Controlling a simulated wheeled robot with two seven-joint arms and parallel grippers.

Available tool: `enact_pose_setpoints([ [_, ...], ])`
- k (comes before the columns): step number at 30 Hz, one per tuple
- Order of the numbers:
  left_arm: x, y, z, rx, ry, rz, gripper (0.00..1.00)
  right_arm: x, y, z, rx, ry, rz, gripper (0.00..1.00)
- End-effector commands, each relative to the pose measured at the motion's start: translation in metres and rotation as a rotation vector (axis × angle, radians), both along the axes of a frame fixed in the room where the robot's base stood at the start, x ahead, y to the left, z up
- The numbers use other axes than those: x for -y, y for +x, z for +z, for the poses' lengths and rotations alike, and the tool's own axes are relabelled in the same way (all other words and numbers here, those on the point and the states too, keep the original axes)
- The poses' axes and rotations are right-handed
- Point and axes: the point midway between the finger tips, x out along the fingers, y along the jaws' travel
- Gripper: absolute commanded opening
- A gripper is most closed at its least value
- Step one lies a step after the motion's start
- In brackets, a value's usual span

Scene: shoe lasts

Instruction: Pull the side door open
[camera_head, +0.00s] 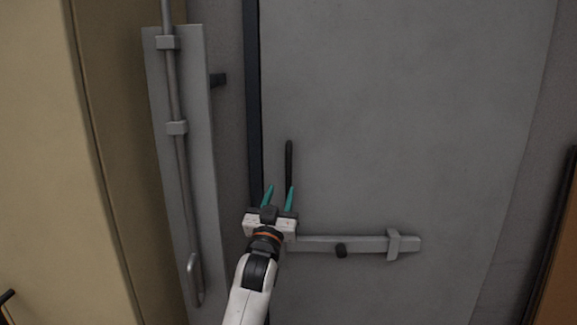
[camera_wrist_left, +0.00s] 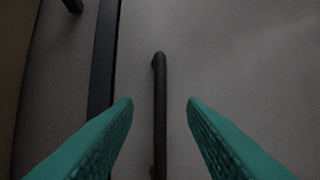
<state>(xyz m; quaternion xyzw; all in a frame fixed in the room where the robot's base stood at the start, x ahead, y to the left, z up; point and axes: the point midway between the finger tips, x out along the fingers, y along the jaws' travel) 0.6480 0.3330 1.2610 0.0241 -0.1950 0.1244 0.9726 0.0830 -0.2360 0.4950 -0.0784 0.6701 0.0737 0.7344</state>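The side door (camera_head: 400,120) is a large flat grey panel that fills the middle and right of the head view. A dark vertical bar handle (camera_head: 289,165) stands near its left edge. My left gripper (camera_head: 279,196), with teal fingers, is open in front of the door by the lower part of the handle. In the left wrist view the handle (camera_wrist_left: 160,110) runs upright between the two open fingers (camera_wrist_left: 158,108), and neither finger visibly touches it. The gripper hides the handle's lower end in the head view. My right gripper is not in view.
A grey horizontal latch bar (camera_head: 365,244) crosses the door low down. A dark frame strip (camera_head: 253,100) lines the door's left edge. Further left stand a grey panel with a vertical rod (camera_head: 180,160) and a tan cabinet (camera_head: 45,150).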

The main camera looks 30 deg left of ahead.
Motion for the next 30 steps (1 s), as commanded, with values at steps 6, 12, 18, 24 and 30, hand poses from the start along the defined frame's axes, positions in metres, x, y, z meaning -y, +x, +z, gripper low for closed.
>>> enact_pose_setpoints([
  [6,-0.011,0.041,0.022,-0.002,-0.001,0.0,0.38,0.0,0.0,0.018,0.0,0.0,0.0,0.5],
  [12,-0.019,0.071,0.033,-0.003,-0.001,0.001,0.38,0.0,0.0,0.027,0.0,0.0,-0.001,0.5],
  [18,-0.023,0.087,0.038,-0.002,-0.001,0.0,0.38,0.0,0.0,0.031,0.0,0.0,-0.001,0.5],
  [24,-0.023,0.09,0.038,-0.002,0.0,-0.001,0.38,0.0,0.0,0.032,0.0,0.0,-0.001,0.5],
  [30,-0.023,0.09,0.038,-0.002,0.0,-0.001,0.31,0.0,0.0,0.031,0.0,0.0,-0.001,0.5],
])
